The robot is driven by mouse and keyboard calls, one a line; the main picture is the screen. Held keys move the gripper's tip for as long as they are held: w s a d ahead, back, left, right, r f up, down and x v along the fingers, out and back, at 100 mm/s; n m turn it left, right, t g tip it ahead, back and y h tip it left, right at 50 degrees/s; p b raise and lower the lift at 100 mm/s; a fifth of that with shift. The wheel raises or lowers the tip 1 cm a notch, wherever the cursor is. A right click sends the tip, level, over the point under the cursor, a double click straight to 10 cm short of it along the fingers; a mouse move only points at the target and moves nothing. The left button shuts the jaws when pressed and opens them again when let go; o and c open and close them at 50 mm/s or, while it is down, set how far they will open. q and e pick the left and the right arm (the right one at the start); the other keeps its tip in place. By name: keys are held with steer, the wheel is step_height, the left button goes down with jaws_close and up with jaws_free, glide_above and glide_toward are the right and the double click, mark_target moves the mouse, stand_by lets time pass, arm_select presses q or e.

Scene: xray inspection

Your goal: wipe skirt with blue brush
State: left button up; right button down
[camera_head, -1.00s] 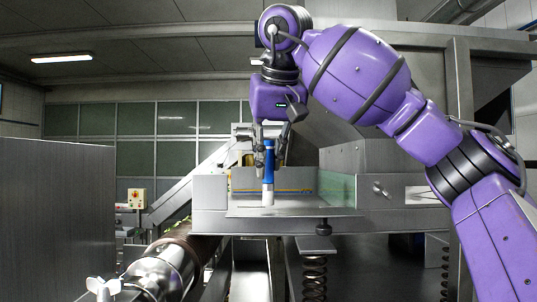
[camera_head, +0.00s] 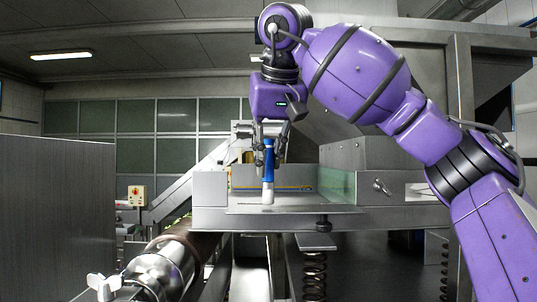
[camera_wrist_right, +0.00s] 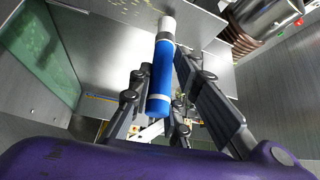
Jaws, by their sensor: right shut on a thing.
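My right gripper (camera_head: 269,158) comes down from above and is shut on the blue brush (camera_head: 268,172). The brush is a blue cylinder with a white lower end, held nearly upright. Its white end is at the metal skirt (camera_head: 310,208), a flat steel sheet at the front of an open machine trough. I cannot tell whether the tip touches the steel. In the right wrist view, the brush (camera_wrist_right: 161,78) lies between the dark fingers, with its white end toward the metal plate (camera_wrist_right: 108,35). My left gripper is not in view.
A greenish clear panel (camera_head: 337,187) closes the trough's right side. A steel roller (camera_head: 160,270) with a wing nut stands lower left. A grey metal panel (camera_head: 55,210) blocks the far left. A yellow control box with a red button (camera_head: 137,196) stands behind.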

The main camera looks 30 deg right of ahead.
steer(key=shift+f, duration=0.6)
stand_by(1.1)
steer(key=shift+s+d, duration=0.5)
steer(key=shift+d, duration=0.3)
steer(key=shift+d, duration=0.15)
steer(key=shift+s+d, duration=0.5)
steer(key=shift+d, duration=0.25)
steer(key=shift+s+d, duration=0.1)
steer(key=shift+d, duration=0.05)
steer(key=shift+s+d, duration=0.45)
steer(key=shift+d, duration=0.2)
steer(key=shift+d, duration=0.15)
steer(key=shift+s+d, duration=0.45)
steer(key=shift+d, duration=0.2)
steer(key=shift+d, duration=0.1)
